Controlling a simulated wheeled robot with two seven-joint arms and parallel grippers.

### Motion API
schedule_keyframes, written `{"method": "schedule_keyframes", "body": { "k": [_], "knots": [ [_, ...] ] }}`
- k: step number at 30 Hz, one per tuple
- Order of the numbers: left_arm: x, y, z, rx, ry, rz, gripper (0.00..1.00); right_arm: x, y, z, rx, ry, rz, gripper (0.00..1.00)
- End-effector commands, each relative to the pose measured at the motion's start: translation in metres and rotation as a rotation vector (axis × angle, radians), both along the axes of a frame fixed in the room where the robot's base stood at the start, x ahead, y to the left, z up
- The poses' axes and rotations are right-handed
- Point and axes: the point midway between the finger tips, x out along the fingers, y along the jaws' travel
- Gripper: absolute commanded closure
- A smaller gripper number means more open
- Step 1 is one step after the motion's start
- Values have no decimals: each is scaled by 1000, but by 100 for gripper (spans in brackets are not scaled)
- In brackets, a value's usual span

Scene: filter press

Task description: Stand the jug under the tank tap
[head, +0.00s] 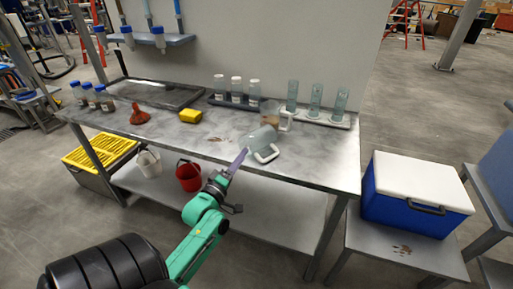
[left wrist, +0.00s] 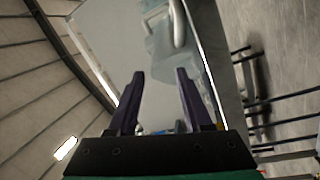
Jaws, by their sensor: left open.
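A translucent grey-green jug (head: 261,139) with a white handle lies tilted or on its side near the front edge of the metal bench. Its handle faces the front right. My left gripper (head: 240,158), with purple fingers, is at the bench's front edge, just left of the jug. In the left wrist view the gripper (left wrist: 160,78) is open with nothing between its fingers, and the jug (left wrist: 162,48) shows beyond the fingertips. Whether a finger touches the jug I cannot tell. I cannot make out a tank tap. My right gripper is not in view.
Behind the jug stands another vessel with brownish contents (head: 271,117). Cylinders (head: 315,98) and white-capped bottles (head: 237,90) stand in racks at the back. A yellow sponge (head: 190,116) and red funnel (head: 139,116) lie left. The bench's right front (head: 325,165) is clear.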

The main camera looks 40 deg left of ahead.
Motion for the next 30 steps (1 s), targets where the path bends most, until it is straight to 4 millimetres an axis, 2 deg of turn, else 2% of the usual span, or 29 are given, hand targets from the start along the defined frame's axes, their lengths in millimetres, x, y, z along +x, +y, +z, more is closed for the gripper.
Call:
{"method": "schedule_keyframes", "body": {
  "k": [1,5,11,16,19,25,26,27,29,30],
  "knots": [
    [14,3,7,-1,-5,0,50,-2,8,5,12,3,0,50],
    [48,9,13,-2,-5,0,50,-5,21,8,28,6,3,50],
    [76,14,16,-5,-3,0,50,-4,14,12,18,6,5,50],
    [107,21,22,-6,-4,0,50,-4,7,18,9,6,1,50],
    [119,24,23,-6,-3,1,50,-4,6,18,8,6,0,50],
    [120,24,22,-7,-2,0,50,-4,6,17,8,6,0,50],
    [120,24,22,-7,-2,0,58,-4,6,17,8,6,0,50],
    [120,24,22,-7,-2,0,73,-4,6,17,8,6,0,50],
    [120,24,22,-7,-2,0,96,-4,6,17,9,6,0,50],
    [120,23,22,-7,-2,0,100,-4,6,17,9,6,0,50]
  ]
}}
